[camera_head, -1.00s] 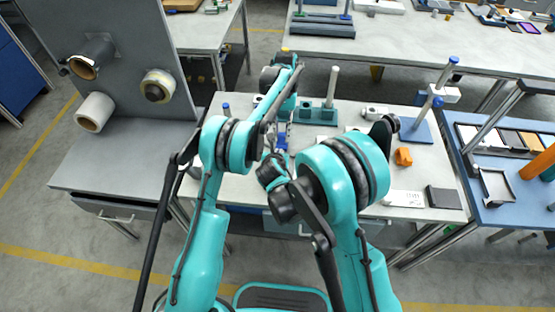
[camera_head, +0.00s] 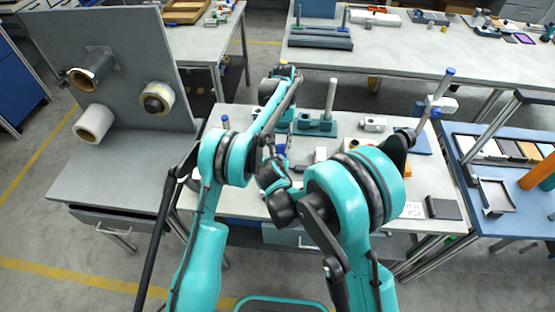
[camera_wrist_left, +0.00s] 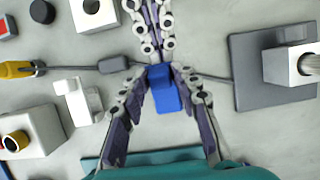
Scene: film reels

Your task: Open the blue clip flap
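The blue clip (camera_wrist_left: 164,88) is a small blue block in the middle of the left wrist view, on a thin dark cable. A bit of it shows in the head view (camera_head: 281,149), mostly hidden by my arms. My left gripper (camera_wrist_left: 165,72) comes in from the bottom of the left wrist view. Its fingertips lie against both sides of the clip. My right gripper (camera_wrist_left: 154,54) comes in from the top, its links close together and tips at the clip's upper edge. What lies between those tips is hidden. I cannot tell whether the flap is raised.
The cable joins a dark connector (camera_wrist_left: 115,65) left of the clip. A white bracket (camera_wrist_left: 77,100) and white block (camera_wrist_left: 30,130) stand left. A dark plate (camera_wrist_left: 250,95) with a metal block lies right. A teal stand (camera_head: 315,127) is behind the clip.

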